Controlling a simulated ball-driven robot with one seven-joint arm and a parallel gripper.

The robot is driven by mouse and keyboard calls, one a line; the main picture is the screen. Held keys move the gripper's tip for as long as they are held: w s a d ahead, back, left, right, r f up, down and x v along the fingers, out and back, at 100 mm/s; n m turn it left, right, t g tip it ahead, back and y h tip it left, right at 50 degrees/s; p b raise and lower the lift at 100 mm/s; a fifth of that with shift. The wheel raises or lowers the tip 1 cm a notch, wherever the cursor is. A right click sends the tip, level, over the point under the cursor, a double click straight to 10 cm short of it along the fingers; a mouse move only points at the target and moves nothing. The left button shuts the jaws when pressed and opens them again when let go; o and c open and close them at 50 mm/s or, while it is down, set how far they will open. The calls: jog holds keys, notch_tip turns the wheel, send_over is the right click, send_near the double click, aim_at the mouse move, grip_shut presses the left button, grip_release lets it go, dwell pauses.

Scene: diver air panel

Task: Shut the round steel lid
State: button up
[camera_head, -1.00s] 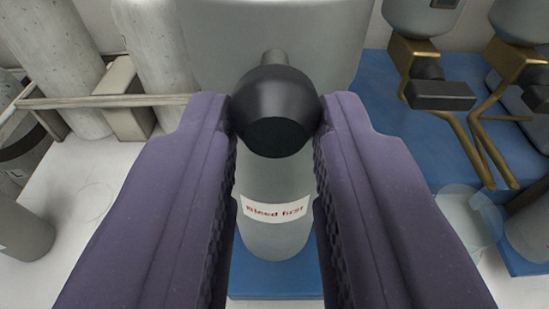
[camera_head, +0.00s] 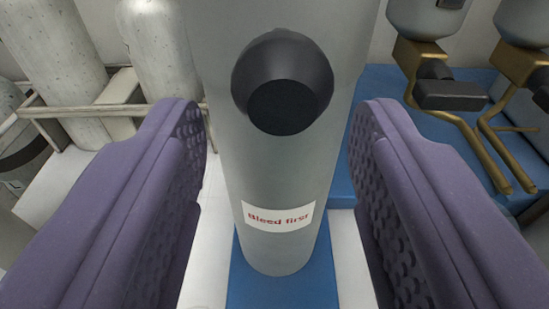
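A black round knob (camera_head: 283,82) sticks out toward me from the front of a grey steel cylinder (camera_head: 270,185), which bears a white "Bleed first" label (camera_head: 278,216). I cannot make out a separate lid edge or hinge; whether the knob belongs to the round steel lid is not clear. My gripper (camera_head: 279,115) is open, one purple finger on each side of the knob. Clear gaps show between both fingers and the knob, and nothing is held. The top of the cylinder is out of view.
White cylinders (camera_head: 165,65) with a pale rail (camera_head: 85,110) stand at the left. Brass brackets (camera_head: 425,95) with black blocks (camera_head: 449,95) hold grey vessels at the right, over a blue base (camera_head: 385,90). A white surface (camera_head: 345,245) lies below.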

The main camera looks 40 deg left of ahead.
jog(key=p+v, duration=0.2)
jog(key=v, duration=0.5)
jog(key=shift+s+d+p, duration=0.25)
jog(key=shift+s+p, duration=0.1)
jog(key=shift+p, duration=0.05)
